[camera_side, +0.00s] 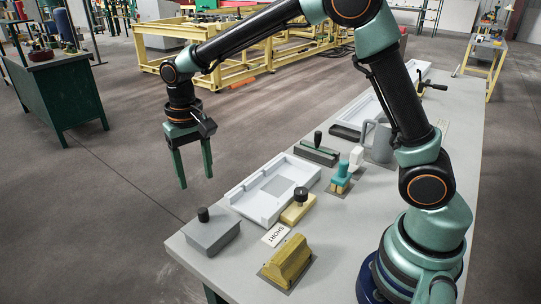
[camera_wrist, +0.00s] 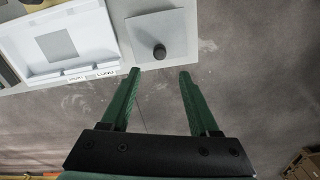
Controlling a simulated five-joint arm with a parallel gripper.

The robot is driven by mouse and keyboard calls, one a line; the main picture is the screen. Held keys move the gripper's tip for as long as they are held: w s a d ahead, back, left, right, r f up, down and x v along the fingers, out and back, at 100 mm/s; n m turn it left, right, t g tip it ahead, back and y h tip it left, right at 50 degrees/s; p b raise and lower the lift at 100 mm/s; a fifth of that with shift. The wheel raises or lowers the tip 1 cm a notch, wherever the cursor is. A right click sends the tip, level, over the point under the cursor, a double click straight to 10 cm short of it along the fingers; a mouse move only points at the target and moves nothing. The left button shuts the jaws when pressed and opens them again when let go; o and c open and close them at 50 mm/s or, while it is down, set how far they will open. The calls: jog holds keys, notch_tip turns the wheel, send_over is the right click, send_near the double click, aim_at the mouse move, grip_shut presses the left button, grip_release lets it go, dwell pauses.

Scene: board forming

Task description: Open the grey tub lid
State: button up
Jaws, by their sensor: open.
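The grey tub (camera_side: 207,239) stands at the near left corner of the table. Its flat grey lid (camera_side: 217,229) lies on top and has a dark round knob (camera_side: 203,214). In the wrist view the lid (camera_wrist: 172,28) and knob (camera_wrist: 160,51) show just beyond the fingertips. My gripper (camera_side: 196,182) is open and empty, with its two green fingers pointing down. It hangs in the air above and behind the tub, beyond the table edge in the side view. In the wrist view the knob lies in line with the gap of my gripper (camera_wrist: 160,72).
A white tray (camera_side: 262,215) lies beside the tub, with a tan block with a dark knob (camera_side: 298,207) and a SHORT card (camera_side: 276,235) near it. A yellow block (camera_side: 287,262) stands toward the front. A grey jug (camera_side: 379,142) stands farther back.

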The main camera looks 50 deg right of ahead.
aim_at(202, 210)
notch_tip(202, 210, down, 10)
dwell(0.4)
grip_shut()
dwell(1.3)
